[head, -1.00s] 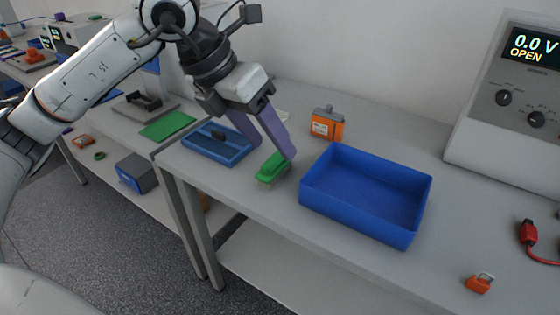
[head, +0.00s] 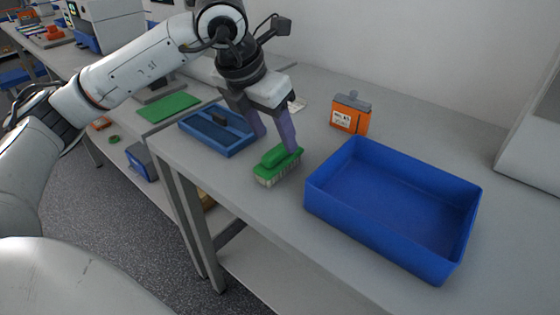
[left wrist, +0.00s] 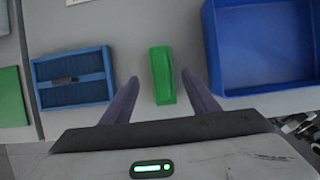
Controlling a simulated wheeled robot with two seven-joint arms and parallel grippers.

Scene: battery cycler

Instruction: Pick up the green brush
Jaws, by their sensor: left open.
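The green brush (head: 279,164) lies on the bench with its pale bristles down, left of the blue bin. My left gripper (head: 275,143) is open and reaches down just behind the brush in the head view. One finger overlaps the brush's far end in that view; I cannot tell whether it touches. In the left wrist view the green brush (left wrist: 161,76) shows ahead of and between the two spread fingertips of the left gripper (left wrist: 162,84), closer to the right finger. Nothing is held. My right gripper is not in view.
An empty blue bin (head: 330,205) stands right of the brush. A blue tray (head: 236,148) with a dark piece in it lies to the left. An orange box (head: 350,115) stands behind. The bench's front edge is close to the brush.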

